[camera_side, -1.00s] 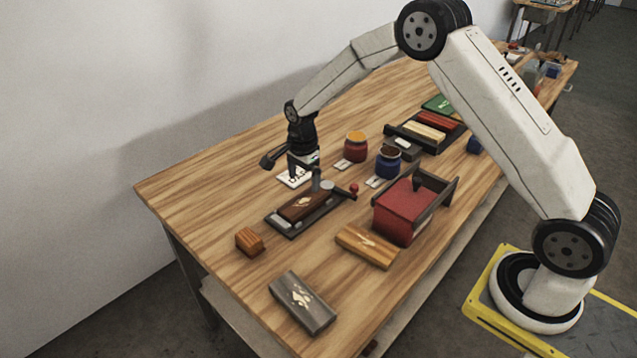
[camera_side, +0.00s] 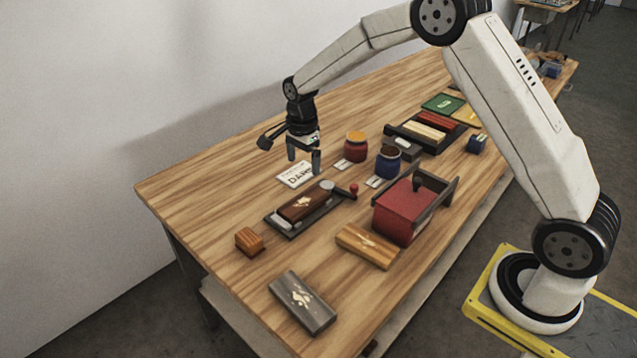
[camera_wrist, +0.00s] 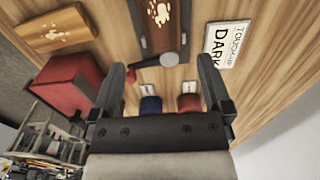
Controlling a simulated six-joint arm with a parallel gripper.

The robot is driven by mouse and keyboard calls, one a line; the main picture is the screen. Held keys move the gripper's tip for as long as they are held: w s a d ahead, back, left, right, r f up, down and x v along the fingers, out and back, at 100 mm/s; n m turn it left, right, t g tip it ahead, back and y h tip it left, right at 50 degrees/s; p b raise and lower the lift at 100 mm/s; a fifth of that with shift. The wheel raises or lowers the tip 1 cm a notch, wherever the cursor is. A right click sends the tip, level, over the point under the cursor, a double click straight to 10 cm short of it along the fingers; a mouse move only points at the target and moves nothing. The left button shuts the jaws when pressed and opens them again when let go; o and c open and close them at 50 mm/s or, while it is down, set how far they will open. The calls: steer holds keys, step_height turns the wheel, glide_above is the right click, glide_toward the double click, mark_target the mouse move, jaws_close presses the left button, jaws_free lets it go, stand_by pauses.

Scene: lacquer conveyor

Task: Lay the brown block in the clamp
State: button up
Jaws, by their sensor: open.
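The brown block (camera_side: 303,206), dark with a pale inlay, lies flat in the black clamp (camera_side: 290,229) on the table. In the wrist view the block (camera_wrist: 161,12) shows at the top, cut by the frame edge, with the clamp's round grey end (camera_wrist: 169,59) below it. The clamp's red-knobbed lever (camera_side: 353,188) sticks out at its far right end. My gripper (camera_side: 304,165) is open and empty, above the table just beyond the clamp and clear of the block. Its two fingers also show in the wrist view (camera_wrist: 165,80).
A white card (camera_side: 296,174) lies under my gripper. Red (camera_side: 355,147) and blue (camera_side: 388,161) jars and a red box-like holder (camera_side: 398,210) stand to the right. A light wood block (camera_side: 367,245), a grey block (camera_side: 302,302) and a small orange-brown block (camera_side: 249,241) lie nearer.

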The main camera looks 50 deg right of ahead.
steer(key=s+a+r+n+t, duration=0.1)
steer(key=s+n, duration=0.8)
steer(key=s, duration=0.3)
steer(key=s+a+r+n+t, duration=0.1)
steer(key=s+n, duration=0.8)
steer(key=s, duration=0.3)
steer(key=shift+a+r+t, duration=0.3)
steer(key=shift+a+r, duration=0.1)
steer(key=shift+w, duration=0.1)
